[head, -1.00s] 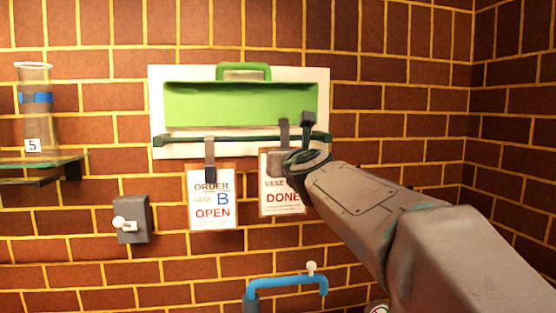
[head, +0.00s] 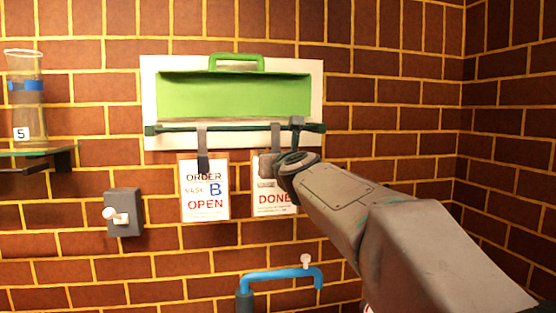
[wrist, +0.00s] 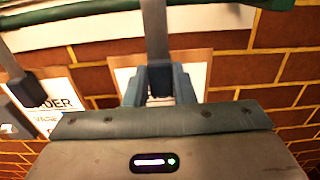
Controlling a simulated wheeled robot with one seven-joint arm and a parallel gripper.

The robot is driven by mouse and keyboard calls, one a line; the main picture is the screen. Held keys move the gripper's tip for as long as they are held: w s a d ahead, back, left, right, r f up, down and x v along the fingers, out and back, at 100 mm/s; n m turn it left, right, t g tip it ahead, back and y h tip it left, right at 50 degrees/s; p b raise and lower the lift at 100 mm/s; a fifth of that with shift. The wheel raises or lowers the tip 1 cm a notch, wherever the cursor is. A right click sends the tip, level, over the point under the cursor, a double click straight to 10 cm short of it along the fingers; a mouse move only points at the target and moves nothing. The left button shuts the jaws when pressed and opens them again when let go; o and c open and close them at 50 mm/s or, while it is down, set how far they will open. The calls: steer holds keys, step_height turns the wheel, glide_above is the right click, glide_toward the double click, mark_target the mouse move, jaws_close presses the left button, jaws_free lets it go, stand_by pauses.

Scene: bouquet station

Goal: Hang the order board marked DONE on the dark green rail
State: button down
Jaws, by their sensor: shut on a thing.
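The white order board marked DONE (head: 272,206) is upright in front of the brick wall, just below the dark green rail (head: 240,129). My gripper (wrist: 160,85) is shut on the board's grey hanger strap (wrist: 155,30), which shows best in the wrist view. In the head view the strap's top (head: 275,130) is level with the rail, near its right end. I cannot tell whether its hook bears on the rail. My arm covers the board's right edge. The OPEN order board for vase B (head: 205,192) hangs on the rail to the left.
A white panel with a bright green recess (head: 235,97) and green handle is behind the rail. A grey box with a white knob (head: 124,213) is at lower left. A blue pipe (head: 282,274) is below. A glass vase marked 5 (head: 27,105) stands on a left shelf.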

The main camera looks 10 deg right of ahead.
steer(key=c, duration=1.1)
jaws_free()
steer(key=shift+c, duration=0.2)
steer(key=s+p, duration=0.2)
steer(key=s, duration=1.1)
steer(key=s+a+f+n+g+y, duration=0.2)
steer(key=s+a+f+n+g, duration=0.15)
steer(key=f+n, duration=0.65)
steer(key=s+a+f+n+g+y, duration=0.1)
steer(key=s+a+f+n+g, duration=0.2)
steer(key=f+n, duration=0.75)
steer(key=s+d+f+n+g+h, duration=0.1)
steer(key=s+d+f+n+g, duration=0.2)
steer(key=s+f+n, duration=0.4)
steer(key=s+d+f+n+g+h+p, duration=0.1)
steer(key=s+d+f+n+g+h, duration=0.1)
steer(key=s+f+n+g, duration=0.3)
steer(key=s+d+f+n, duration=0.1)
steer(key=f+n, duration=0.1)
steer(key=n, duration=0.1)
steer(key=shift+s+d+g, duration=0.25)
steer(key=shift+s+g, duration=0.1)
